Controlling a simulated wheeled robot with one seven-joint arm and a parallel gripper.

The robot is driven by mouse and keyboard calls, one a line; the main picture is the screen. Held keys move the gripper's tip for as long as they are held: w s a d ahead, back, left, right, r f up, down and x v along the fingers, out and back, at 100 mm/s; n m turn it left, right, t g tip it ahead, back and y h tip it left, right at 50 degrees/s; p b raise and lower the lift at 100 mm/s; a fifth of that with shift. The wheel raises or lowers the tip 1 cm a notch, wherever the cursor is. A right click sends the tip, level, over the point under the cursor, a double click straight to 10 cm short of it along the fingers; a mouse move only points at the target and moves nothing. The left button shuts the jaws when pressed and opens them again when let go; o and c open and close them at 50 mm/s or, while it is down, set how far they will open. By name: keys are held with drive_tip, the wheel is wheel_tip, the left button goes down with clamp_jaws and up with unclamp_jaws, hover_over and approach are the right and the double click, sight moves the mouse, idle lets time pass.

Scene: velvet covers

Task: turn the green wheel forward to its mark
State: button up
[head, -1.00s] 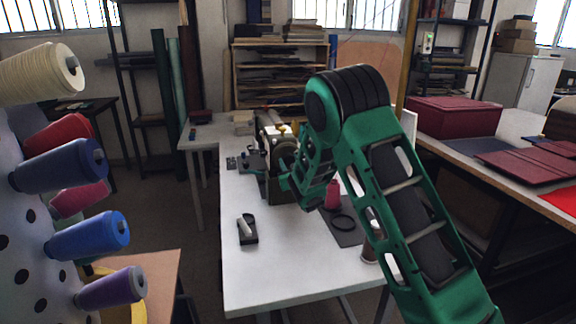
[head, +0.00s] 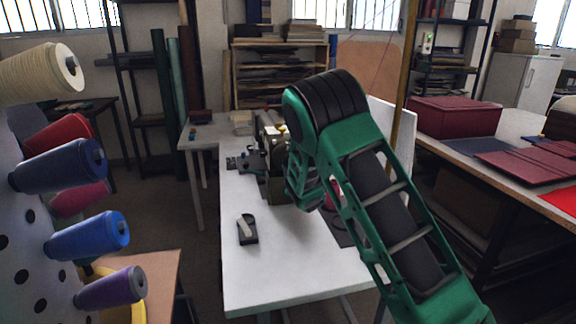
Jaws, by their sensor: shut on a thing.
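A dark sewing machine (head: 270,150) stands on the white table, with its near end facing me. A round handwheel (head: 284,153) shows in part at that end, beside my arm. It looks dark here, and I cannot make out its green colour or its mark. My gripper (head: 291,186) is at the wheel end of the machine, mostly covered by my own green arm. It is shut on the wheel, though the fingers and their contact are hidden.
A small black holder with a pale piece (head: 247,229) lies on the white table (head: 270,270), whose front part is clear. A pink spool (head: 331,197) and a dark mat (head: 340,236) are partly behind my arm.

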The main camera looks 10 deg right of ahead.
drive_tip(key=shift+a+f+n, duration=0.1)
drive_tip(key=shift+f+n, duration=0.05)
drive_tip(key=shift+n, duration=1.75)
drive_tip(key=shift+a+f+n, duration=0.1)
drive_tip(key=shift+f+n, duration=0.05)
drive_tip(key=shift+n, duration=1.75)
drive_tip(key=shift+s+f, duration=0.1)
drive_tip(key=o, duration=1)
drive_tip(key=shift+o, duration=0.2)
drive_tip(key=shift+d, duration=0.1)
drive_tip(key=shift+r, duration=0.2)
drive_tip(key=s, duration=1)
drive_tip(key=shift+s, duration=0.25)
